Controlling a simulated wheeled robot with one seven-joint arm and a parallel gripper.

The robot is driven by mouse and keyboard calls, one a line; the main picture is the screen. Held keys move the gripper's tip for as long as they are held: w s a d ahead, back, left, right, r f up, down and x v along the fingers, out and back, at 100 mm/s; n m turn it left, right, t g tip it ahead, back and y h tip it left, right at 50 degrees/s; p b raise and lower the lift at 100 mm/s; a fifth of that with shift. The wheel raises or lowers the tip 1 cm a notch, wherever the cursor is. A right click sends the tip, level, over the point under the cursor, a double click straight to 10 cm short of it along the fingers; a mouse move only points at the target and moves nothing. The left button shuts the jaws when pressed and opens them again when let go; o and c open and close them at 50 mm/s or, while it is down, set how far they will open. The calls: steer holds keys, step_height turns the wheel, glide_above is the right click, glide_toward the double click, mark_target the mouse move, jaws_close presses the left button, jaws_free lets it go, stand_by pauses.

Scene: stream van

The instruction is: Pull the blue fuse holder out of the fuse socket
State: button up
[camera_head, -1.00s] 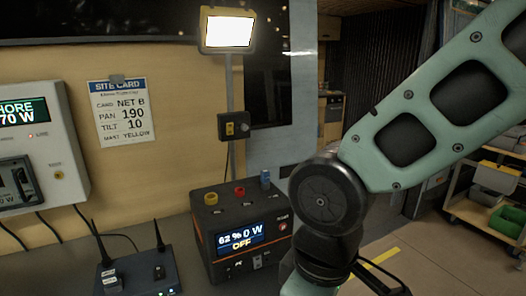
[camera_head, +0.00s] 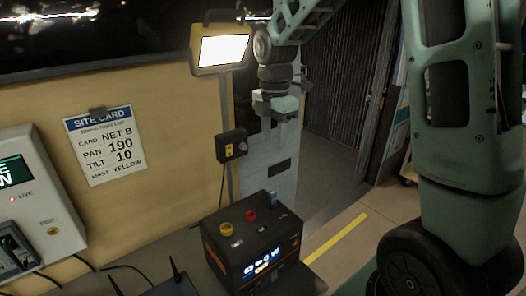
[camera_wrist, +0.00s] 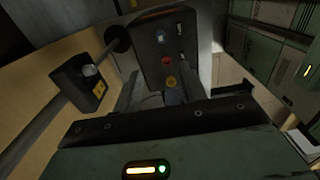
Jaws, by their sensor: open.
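The blue fuse holder (camera_head: 271,198) stands upright at the back right of the top of the black power unit (camera_head: 262,240). Its socket is hidden beneath it. A small blue thing on the unit's top in the wrist view (camera_wrist: 160,37) looks like the same holder, beyond the red and yellow ones. My gripper (camera_head: 276,121) is open and empty. It hangs pointing down, above and apart from the holder, in front of the grey panel.
A red cap (camera_head: 250,215) and a yellow cap (camera_head: 226,229) stand on the unit beside the blue holder. A lit lamp (camera_head: 222,48) on a pole and a switch box (camera_head: 232,145) are left of my gripper. The site card (camera_head: 104,146) hangs on the wall.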

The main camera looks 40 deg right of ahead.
mark_target(272, 192)
step_height(272, 192, down, 17)
steer(key=p, duration=0.3)
steer(key=shift+r, duration=0.15)
jaws_close()
